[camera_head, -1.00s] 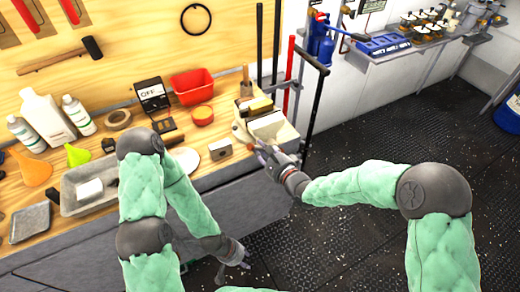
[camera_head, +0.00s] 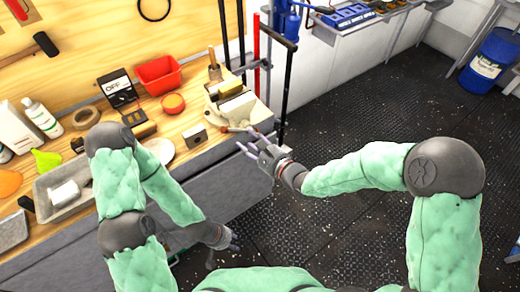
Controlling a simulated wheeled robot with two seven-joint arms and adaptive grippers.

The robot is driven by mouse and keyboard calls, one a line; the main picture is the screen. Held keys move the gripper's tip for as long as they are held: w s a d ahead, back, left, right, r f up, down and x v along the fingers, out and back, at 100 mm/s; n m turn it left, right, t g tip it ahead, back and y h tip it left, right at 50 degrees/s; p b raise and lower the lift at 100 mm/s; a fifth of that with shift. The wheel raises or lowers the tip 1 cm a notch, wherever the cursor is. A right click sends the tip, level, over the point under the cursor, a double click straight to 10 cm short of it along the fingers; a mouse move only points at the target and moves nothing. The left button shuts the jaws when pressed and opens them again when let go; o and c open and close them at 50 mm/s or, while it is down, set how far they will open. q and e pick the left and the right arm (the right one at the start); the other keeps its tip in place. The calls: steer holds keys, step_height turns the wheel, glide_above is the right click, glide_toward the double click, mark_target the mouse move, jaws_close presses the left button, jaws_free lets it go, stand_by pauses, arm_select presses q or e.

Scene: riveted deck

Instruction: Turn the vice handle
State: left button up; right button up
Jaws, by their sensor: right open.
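The vice (camera_head: 241,107), with pale blocky jaws, sits at the right front corner of the wooden workbench. A thin bar with a reddish end, which looks like the vice handle (camera_head: 236,130), shows at its front. My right gripper (camera_head: 252,145) is open and empty just below and in front of the handle, its fingers pointing up and left toward it. I cannot tell whether a fingertip touches the bar. My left gripper (camera_head: 236,241) hangs low in front of the bench front, away from the vice. Its fingers are too small to read.
The bench top (camera_head: 185,150) holds a small metal block (camera_head: 195,136), a red bin (camera_head: 159,75), a grey tray (camera_head: 52,198) and bottles. Tall black and red bars stand behind the vice. The dark floor right of the bench is clear; a blue drum (camera_head: 490,62) stands far right.

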steer(key=v, duration=0.5)
steer(key=shift+f, duration=0.15)
stand_by(0.3)
steer(key=s+d+f+n+g+h, duration=0.2)
steer(key=d+f+n+g+h, duration=0.15)
steer(key=f, duration=0.65)
steer(key=s+d+f+n+g+h, duration=0.2)
steer(key=d+f+n, duration=0.15)
steer(key=f, duration=0.65)
steer(key=s+f+n+g+h, duration=0.1)
steer(key=s+f+n+g, duration=0.5)
steer(key=s+f, duration=0.6)
steer(key=shift+s+d+f+n, duration=0.3)
steer(key=shift+s+d+n, duration=0.15)
steer(key=shift+s+n, duration=0.6)
